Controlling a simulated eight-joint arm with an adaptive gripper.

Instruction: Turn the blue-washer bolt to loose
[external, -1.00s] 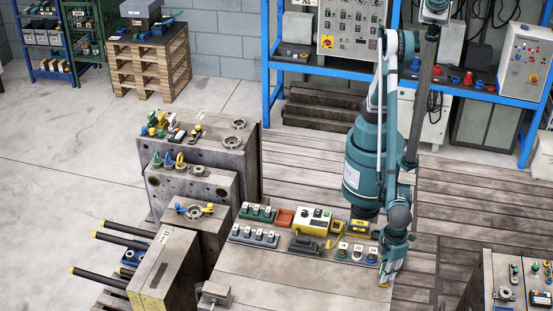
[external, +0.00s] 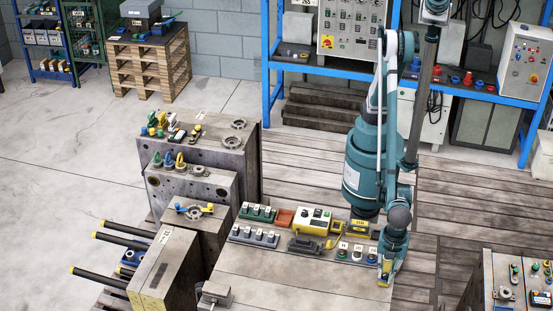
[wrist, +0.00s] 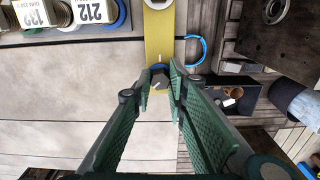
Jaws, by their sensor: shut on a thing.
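A bolt with a dark grey hex head (wrist: 160,82) and a blue washer (wrist: 158,67) stands on a yellow strip (wrist: 158,35) in the wrist view. A pale line marks its head. My gripper (wrist: 161,88) has its green-padded fingers closed around the bolt head, one at each side. In the external view my gripper (external: 386,274) points down at the right end of the workbench, over a small yellow part (external: 384,282). The bolt head is hidden there by the fingers.
Numbered white labels (wrist: 92,11) and round parts lie at the upper left of the wrist view. A blue ring (wrist: 195,50) lies right of the strip. A dark open box (wrist: 236,95) is farther right. The bench (external: 290,278) left of my gripper is clear.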

